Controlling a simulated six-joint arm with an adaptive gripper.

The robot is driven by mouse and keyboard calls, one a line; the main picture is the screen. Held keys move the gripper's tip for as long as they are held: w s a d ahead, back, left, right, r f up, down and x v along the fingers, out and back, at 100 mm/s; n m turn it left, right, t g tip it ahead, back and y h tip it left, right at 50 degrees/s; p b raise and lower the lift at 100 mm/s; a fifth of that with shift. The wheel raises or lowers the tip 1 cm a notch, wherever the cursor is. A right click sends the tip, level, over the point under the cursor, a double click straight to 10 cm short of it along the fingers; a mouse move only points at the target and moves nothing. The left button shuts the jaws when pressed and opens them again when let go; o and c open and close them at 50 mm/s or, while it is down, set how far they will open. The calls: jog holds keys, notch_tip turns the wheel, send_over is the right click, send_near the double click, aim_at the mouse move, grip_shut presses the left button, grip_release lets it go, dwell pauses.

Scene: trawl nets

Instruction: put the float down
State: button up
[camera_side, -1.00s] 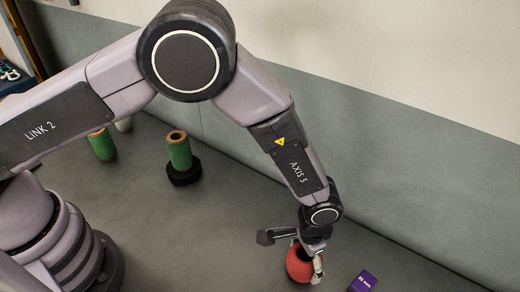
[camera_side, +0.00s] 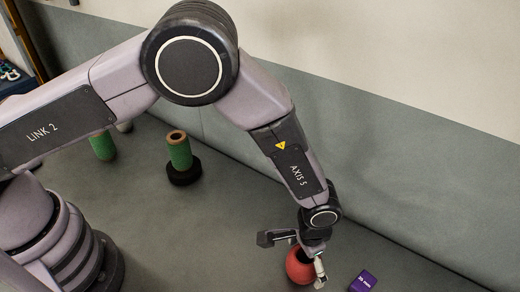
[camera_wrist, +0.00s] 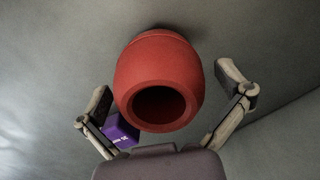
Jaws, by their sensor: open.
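The red float (camera_side: 299,266) is a rounded barrel with a hole through it, at the lower middle of the side view. It appears to rest on the grey surface. In the wrist view the float (camera_wrist: 158,75) shows its dark hole facing me. My gripper (camera_side: 306,262) is at the float, and its fingers also show in the wrist view (camera_wrist: 168,94). They are spread apart on either side of the float, with a visible gap on both sides. Part of the float is hidden behind a finger in the side view.
A purple box (camera_side: 363,281) lies just right of the float, close to one finger in the wrist view. A green spool (camera_side: 179,152) stands on a black disc (camera_side: 184,174), with another green spool (camera_side: 102,146) farther left. A wall (camera_side: 420,165) runs behind.

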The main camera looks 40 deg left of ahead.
notch_tip(320, 180, up, 12)
jog(key=w+a+r+n+t+h, duration=0.1)
jog(key=w+a+r+n+t, duration=0.15)
jog(key=a+r, duration=1.8)
jog(key=s+a+r+n+t, duration=0.1)
jog(key=s+a+r, duration=0.2)
jog(key=s+a, duration=0.5)
jog(key=s+a+r+n+t+y, duration=0.1)
jog(key=s+a+r+n+t, duration=0.1)
jog(key=s+a, duration=0.6)
jog(key=shift+s+a+r, duration=0.3)
jog(key=shift+s+r, duration=0.35)
jog(key=shift+s, duration=0.6)
